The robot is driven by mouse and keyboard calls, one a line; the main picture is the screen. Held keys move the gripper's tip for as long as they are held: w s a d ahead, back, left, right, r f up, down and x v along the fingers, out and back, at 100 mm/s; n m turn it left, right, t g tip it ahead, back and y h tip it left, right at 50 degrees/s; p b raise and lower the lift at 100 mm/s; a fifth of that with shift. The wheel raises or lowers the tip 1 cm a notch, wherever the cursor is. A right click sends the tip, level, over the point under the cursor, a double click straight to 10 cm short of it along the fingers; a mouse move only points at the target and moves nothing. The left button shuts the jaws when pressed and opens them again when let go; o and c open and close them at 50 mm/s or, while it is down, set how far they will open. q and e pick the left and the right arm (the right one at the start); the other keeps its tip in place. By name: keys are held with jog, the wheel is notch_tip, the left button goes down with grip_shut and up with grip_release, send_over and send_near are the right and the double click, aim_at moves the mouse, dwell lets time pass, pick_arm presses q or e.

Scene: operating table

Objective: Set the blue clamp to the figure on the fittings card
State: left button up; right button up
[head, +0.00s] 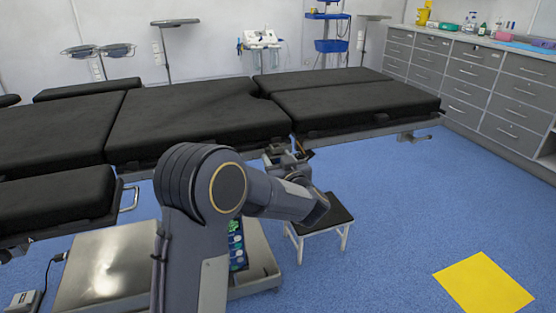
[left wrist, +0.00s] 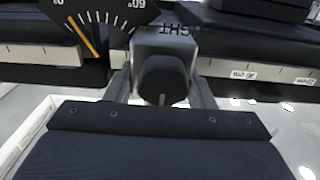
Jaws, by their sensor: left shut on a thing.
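My left gripper (head: 286,156) is at the near side of the operating table, by its rail. In the left wrist view its two fingers (left wrist: 163,84) are closed around a dark knob (left wrist: 162,78) on a grey block with partly hidden lettering. A black dial (left wrist: 108,20) with white ticks and an orange pointer (left wrist: 82,36) is beside the knob; its numbers are cut off or upside down. A small blue part (head: 296,143) shows above the gripper; I cannot tell if it belongs to the blue clamp. I cannot make out a fittings card. My right gripper is not in view.
The black padded operating table (head: 190,115) spans the view. A rail with centimetre labels (left wrist: 243,75) runs beside the knob. A metal platform (head: 105,265) is at the lower left, a yellow floor mat (head: 484,284) at right.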

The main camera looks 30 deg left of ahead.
pick_arm(q)
jog(key=s+a, duration=0.7)
jog(key=s, duration=0.1)
jog(key=shift+s+p, duration=0.2)
jog(key=shift+p, duration=0.2)
jog(key=shift+a, duration=0.1)
jog(key=o, duration=1.4)
jog(key=p+v, duration=0.1)
jog(key=v, duration=0.7)
